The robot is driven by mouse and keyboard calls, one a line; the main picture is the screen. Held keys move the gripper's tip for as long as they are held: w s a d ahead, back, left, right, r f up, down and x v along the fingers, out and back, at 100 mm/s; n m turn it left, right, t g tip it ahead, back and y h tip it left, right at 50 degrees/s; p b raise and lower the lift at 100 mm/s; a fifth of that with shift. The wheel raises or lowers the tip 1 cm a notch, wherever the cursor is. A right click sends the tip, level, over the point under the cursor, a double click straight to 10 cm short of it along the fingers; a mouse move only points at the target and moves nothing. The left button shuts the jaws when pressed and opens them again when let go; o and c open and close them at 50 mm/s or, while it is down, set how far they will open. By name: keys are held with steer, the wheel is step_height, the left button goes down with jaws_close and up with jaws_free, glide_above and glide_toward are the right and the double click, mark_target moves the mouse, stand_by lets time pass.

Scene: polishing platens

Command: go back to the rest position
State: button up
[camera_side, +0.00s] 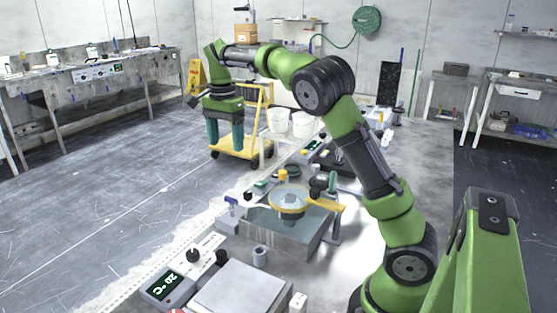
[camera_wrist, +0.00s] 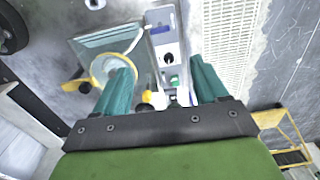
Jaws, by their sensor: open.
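My gripper (camera_side: 225,143) hangs at the end of my raised arm, pointing down, at the upper left of the work surface in the side view. Its two teal fingers are spread apart with nothing between them. In the wrist view my gripper (camera_wrist: 158,75) shows the same gap between the fingers, with only the bench and floor far below. The fingers look clear of everything. The polishing unit with its yellow-rimmed round platen (camera_side: 290,199) stands on the bench, well below and to the right of my gripper in the side view.
A unit with a green temperature display (camera_side: 167,286) sits at the bench's front left. A yellow cart (camera_side: 232,152) stands on the floor behind my gripper, with white buckets (camera_side: 302,125) near it. A cluttered table (camera_side: 100,75) is at the far left. Open floor (camera_side: 100,185) lies left of the bench.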

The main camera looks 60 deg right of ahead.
steer(key=shift+r, duration=0.15)
steer(key=s+a+n+t, duration=0.2)
steer(key=s+a+n, duration=0.2)
steer(key=s, duration=0.3)
steer(key=s+a+f+n+t+y, duration=0.1)
steer(key=s+a+n+t, duration=0.1)
steer(key=s+a+n, duration=0.3)
steer(key=s+a+n+t+y, duration=0.1)
steer(key=s+a+n+t, duration=0.2)
steer(key=s, duration=0.8)
steer(key=shift+s+a+f+n, duration=0.15)
steer(key=shift+a+f+n, duration=0.05)
steer(key=shift+a+n, duration=0.95)
